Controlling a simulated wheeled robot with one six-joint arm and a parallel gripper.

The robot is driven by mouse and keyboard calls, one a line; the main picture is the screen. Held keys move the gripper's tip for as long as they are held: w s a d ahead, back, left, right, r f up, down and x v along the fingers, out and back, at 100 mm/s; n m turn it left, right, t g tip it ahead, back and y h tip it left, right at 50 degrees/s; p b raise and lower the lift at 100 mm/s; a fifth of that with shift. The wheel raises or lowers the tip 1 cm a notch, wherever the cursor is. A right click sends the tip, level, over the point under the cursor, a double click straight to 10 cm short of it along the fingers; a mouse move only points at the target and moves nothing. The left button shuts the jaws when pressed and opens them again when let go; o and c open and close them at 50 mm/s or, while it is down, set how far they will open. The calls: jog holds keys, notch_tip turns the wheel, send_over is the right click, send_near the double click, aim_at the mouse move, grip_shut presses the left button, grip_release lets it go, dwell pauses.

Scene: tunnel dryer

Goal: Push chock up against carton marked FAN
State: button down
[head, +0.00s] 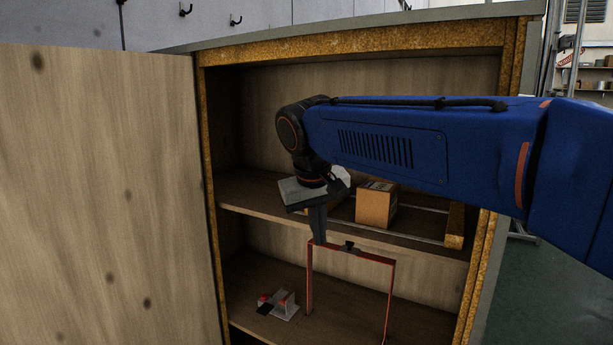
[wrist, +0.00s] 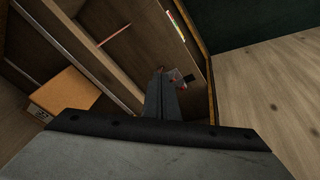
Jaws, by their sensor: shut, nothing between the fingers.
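A brown carton (head: 373,205) with a pale label on top stands on the cabinet's middle shelf. In the wrist view a carton (wrist: 65,98) with a small dark-edged label lies at the left; I cannot read FAN on it. I cannot pick out the chock for certain; a wooden block (head: 455,226) shows at the shelf's right end. My gripper (head: 319,240) is shut and empty, pointing down in front of the shelf edge. Its fingers (wrist: 161,80) also show in the wrist view, apart from the carton.
A red frame (head: 350,252) with a black knob stands below, close to my fingertips in the picture. A small grey fixture with red parts (head: 284,304) sits on the lower shelf (head: 255,275). The open cabinet door (head: 100,200) fills the left. Cabinet posts bound the opening.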

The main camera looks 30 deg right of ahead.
jog(key=w+a+r+m+g+h, duration=0.2)
jog(key=w+r+m+h, duration=0.25)
jog(key=w+r, duration=1.35)
jog(key=x, duration=1.3)
jog(key=shift+d+m, duration=0.35)
jog(key=shift+d, duration=0.1)
jog(key=shift+s+d+f, duration=0.1)
jog(key=s+d, duration=0.4)
jog(key=s, duration=0.3)
jog(key=shift+d, duration=0.4)
jog(key=shift+s, duration=0.1)
